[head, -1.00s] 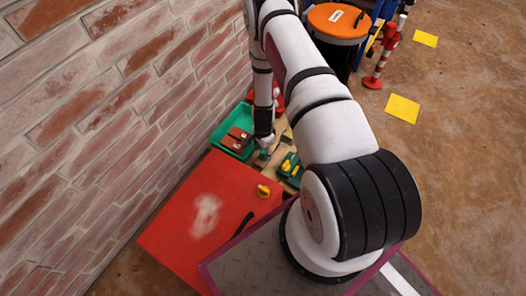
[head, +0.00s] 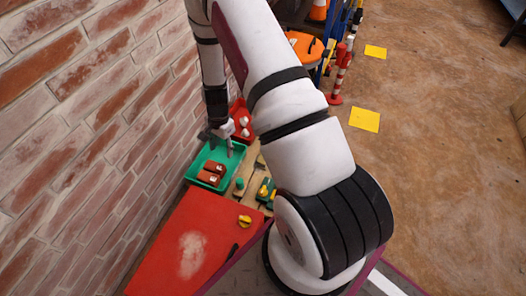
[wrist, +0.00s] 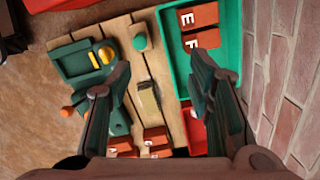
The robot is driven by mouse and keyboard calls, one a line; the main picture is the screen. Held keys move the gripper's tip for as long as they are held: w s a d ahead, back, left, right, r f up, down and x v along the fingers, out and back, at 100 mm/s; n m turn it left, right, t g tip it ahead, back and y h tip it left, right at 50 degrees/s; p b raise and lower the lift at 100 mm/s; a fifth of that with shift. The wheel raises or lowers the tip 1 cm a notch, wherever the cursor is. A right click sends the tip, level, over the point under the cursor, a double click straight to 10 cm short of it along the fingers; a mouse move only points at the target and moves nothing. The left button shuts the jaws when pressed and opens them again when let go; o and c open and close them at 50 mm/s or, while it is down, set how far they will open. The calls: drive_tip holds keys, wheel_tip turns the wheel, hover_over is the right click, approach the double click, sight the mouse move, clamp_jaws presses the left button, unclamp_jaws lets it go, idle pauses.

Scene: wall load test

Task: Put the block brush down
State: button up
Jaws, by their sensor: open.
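The block brush (wrist: 149,99), a small tan and dark block, lies on the wooden plank top (wrist: 115,32) in the wrist view. It is beside the green tray, between a green knob-like piece (wrist: 140,42) and some red lettered blocks (wrist: 156,136). I cannot make it out surely in the head view. My gripper (wrist: 158,63) is open and empty, its fingers spread to either side of the brush in the picture and apart from it. In the head view my gripper (head: 224,142) hangs above the green tray's area.
The green tray (head: 192,175) holds reddish blocks and stands by the brick wall (head: 75,130). A red bin (head: 240,112) is behind it. A green tool with yellow parts (wrist: 80,60) shares the planks. A red surface (head: 170,245) lies nearer; open floor is at right.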

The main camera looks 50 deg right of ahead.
drive_tip(key=s+a+r+n, duration=0.3)
drive_tip(key=r, duration=0.7)
drive_tip(key=s+a+r+n, duration=0.2)
drive_tip(key=a+r, duration=0.2)
drive_tip(key=r, duration=0.6)
drive_tip(key=s+a+r+n, duration=0.3)
drive_tip(key=r, duration=0.7)
drive_tip(key=s+a+r+n, duration=0.1)
drive_tip(key=s+r+n, duration=0.3)
drive_tip(key=s, duration=0.9)
drive_tip(key=s+a+r+n, duration=0.2)
drive_tip(key=s+r+n, duration=0.2)
drive_tip(key=s, duration=0.9)
wheel_tip(320, 180, up, 3)
drive_tip(key=shift+h, duration=0.3)
drive_tip(key=shift+w+a, duration=0.1)
wheel_tip(320, 180, up, 34)
drive_tip(key=t+p, duration=0.3)
drive_tip(key=p, duration=2.9)
drive_tip(key=shift+d+t, duration=0.25)
drive_tip(key=shift+t, duration=0.15)
